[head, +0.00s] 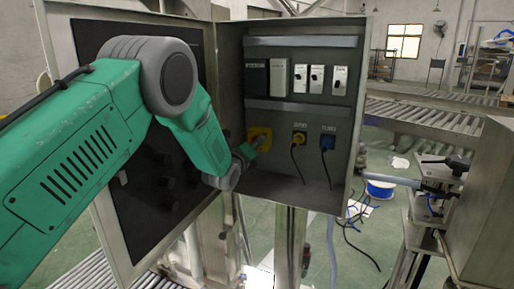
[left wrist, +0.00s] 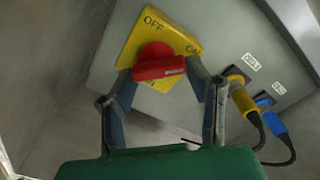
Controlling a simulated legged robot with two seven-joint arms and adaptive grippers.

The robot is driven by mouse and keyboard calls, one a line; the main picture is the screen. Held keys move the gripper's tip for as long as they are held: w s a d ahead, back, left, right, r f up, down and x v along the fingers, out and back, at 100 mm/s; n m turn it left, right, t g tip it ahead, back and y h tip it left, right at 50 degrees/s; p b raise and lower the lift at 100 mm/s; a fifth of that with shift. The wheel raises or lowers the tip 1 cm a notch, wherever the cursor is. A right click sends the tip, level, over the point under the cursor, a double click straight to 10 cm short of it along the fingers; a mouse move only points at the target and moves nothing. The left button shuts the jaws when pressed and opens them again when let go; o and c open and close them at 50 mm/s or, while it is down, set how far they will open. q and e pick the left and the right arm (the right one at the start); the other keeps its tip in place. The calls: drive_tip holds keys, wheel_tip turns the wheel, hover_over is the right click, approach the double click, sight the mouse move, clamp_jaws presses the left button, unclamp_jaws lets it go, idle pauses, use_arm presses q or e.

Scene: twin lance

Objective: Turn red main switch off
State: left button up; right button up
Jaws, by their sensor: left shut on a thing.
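The red main switch (left wrist: 158,63) is a red knob with a handle on a yellow plate (left wrist: 185,42) marked OFF and ON in the left wrist view. The handle points right and slightly up. My left gripper (left wrist: 165,80) is shut on the red switch, one finger on each side. In the head view the yellow plate (head: 252,133) shows at the lower left inside the grey cabinet (head: 228,60), and my left gripper (head: 245,152) is at it. The switch is mostly hidden there. My right gripper is not in view.
A yellow plug (head: 299,137) and a blue plug (head: 327,142) with hanging cables are right of the switch. Several breakers (head: 315,78) sit above. The open cabinet door (head: 100,215) stands at the left, behind my arm. A metal machine (head: 480,200) is at the right.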

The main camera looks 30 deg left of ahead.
use_arm(q)
drive_tip(key=n+b, duration=0.2)
drive_tip(key=n, duration=0.4)
drive_tip(key=n+b, duration=0.2)
drive_tip(key=n, duration=0.4)
drive_tip(key=n+b, duration=0.3)
drive_tip(key=n, duration=0.2)
drive_tip(key=shift+s+a+n, duration=0.1)
drive_tip(key=shift+a+n, duration=0.15)
drive_tip(key=shift+n, duration=0.15)
drive_tip(key=shift+f, duration=0.1)
idle(0.4)
drive_tip(key=o, duration=1.2)
drive_tip(key=shift+c, duration=0.2)
drive_tip(key=shift+a, duration=0.1)
drive_tip(key=shift+r, duration=0.2)
